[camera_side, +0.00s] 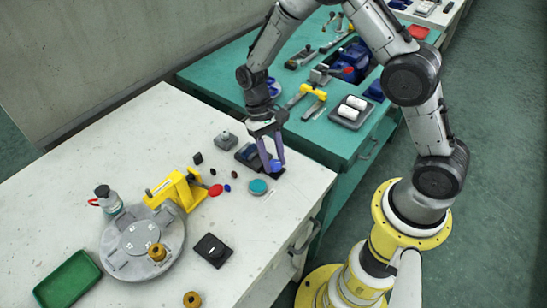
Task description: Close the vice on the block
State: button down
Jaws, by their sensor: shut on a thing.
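My gripper (272,167) points down over the white table, with its purple fingers around a small blue piece (277,165) at their tips. The piece is at the front right end of a dark, low fixture (245,151), which has more blue on it behind the fingers. The fingers hide part of both. A yellow clamp-like device (175,191) with a red knob (215,190) stands to the left, beside a round grey plate. I cannot tell for sure which device is the vice, and the block cannot be made out clearly.
A green tray (68,281), a black box (212,250), a teal-topped disc (258,187) and a grey block (226,140) lie around.

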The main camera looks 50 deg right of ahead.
jog(key=n+h, duration=0.1)
jog(key=n, duration=0.3)
jog(key=shift+a+h, duration=0.1)
jog(key=shift+h, duration=0.3)
jog(key=shift+c, duration=2.3)
grip_release()
jog(key=v, duration=1.3)
jog(key=shift+w+r, duration=0.2)
jog(key=shift+r, duration=0.2)
